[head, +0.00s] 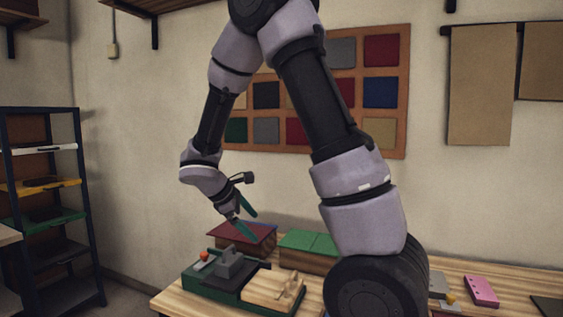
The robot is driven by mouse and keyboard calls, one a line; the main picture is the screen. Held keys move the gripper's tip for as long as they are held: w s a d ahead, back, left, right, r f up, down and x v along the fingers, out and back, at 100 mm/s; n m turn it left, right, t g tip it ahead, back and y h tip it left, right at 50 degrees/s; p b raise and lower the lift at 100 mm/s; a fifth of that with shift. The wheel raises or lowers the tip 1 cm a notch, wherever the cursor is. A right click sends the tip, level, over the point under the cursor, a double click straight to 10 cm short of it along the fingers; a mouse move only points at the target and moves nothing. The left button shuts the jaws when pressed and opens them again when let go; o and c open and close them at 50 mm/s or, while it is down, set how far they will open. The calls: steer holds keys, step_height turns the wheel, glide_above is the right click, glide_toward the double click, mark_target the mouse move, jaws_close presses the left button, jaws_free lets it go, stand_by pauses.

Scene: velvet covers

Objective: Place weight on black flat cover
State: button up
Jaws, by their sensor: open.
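A dark grey block with a raised top (229,268), which looks like the weight, stands in a green tray (243,307) on the wooden table. It appears to rest on a flat black piece (213,283), which may be the black flat cover; the exact contact is too small to tell. My gripper (247,218) has green fingers, spread open and empty, and hangs above and slightly right of the grey block, apart from it. Another dark flat piece (547,306) lies at the table's far right, cut by the picture edge.
A small red-topped item (204,257) is behind left. Box stacks with red-blue (243,232) and green (310,243) tops stand behind. A pink item (481,291) lies right. My arm hides the table's middle.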

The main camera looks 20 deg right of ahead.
steer(key=s+d+r+m+t+y, duration=0.2)
steer(key=s+r+m+t+y, duration=0.2)
steer(key=s+r+m+y, duration=0.5)
steer(key=s+r+m, duration=0.8)
steer(key=s+r, duration=0.1)
steer(key=r, duration=0.2)
steer(key=shift+r+t, duration=0.2)
steer(key=shift+t, duration=0.1)
